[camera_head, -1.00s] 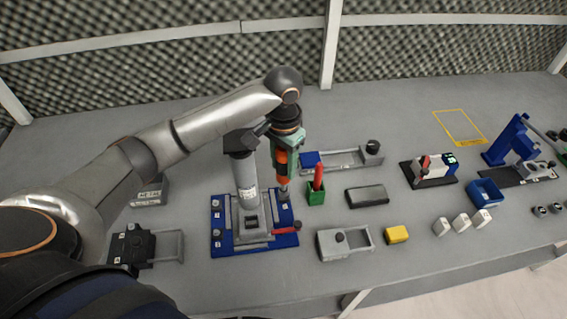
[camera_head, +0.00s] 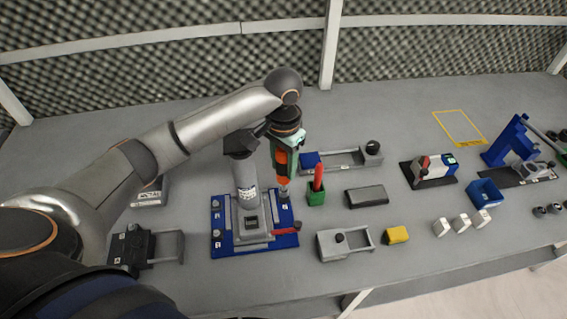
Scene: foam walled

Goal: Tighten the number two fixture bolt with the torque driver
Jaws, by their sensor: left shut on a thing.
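The torque driver (camera_head: 281,164), with an orange body and a grey lower end, is held nearly upright in my left gripper (camera_head: 275,143). The gripper is shut on it. The driver's lower end is over the upper right corner of the blue fixture plate (camera_head: 221,246), at a bolt position there. Whether the tip touches the bolt is too small to tell. A grey clamped block (camera_head: 250,228) stands in the middle of the plate, with small bolts and white labels around it. The label numbers are hard to read. My right gripper is not in view.
A green holder (camera_head: 316,196) with a red-handled tool stands close to the right of the driver. A red lever (camera_head: 286,231) crosses the plate's lower right. A dark case (camera_head: 366,197), a grey slide fixture (camera_head: 343,245) and a yellow block (camera_head: 397,235) lie further right.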

